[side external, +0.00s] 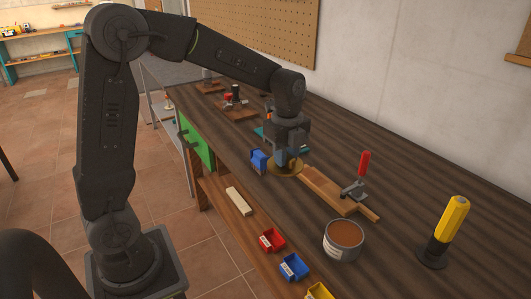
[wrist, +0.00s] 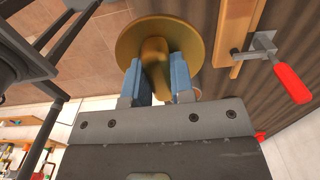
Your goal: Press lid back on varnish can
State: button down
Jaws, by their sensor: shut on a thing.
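A round brass-coloured lid (side external: 285,169) with a raised grip on top is held by my gripper (side external: 287,153). In the wrist view the blue fingers of my gripper (wrist: 156,68) are shut on the grip, and the lid's disc (wrist: 133,40) spreads out beyond them. The varnish can (side external: 344,241) stands upright and open near the bench's front edge, with brown varnish inside. The lid is apart from the can, behind and to the left of it in the side view. Its height above the bench is hard to judge.
A wooden board (side external: 325,190) with a red-handled toggle clamp (side external: 362,172) lies beside the lid. A yellow-handled tool (side external: 452,222) stands right of the can. Bench between can and yellow tool is clear.

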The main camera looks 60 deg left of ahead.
jog(key=w+d, duration=0.3)
jog(key=d, duration=1.6)
jog(key=shift+s+f, duration=0.1)
jog(key=shift+f, duration=2.9)
jog(key=shift+f, duration=0.15)
jog(key=shift+c, duration=2.1)
grip_release()
notch_tip(320, 180, up, 7)
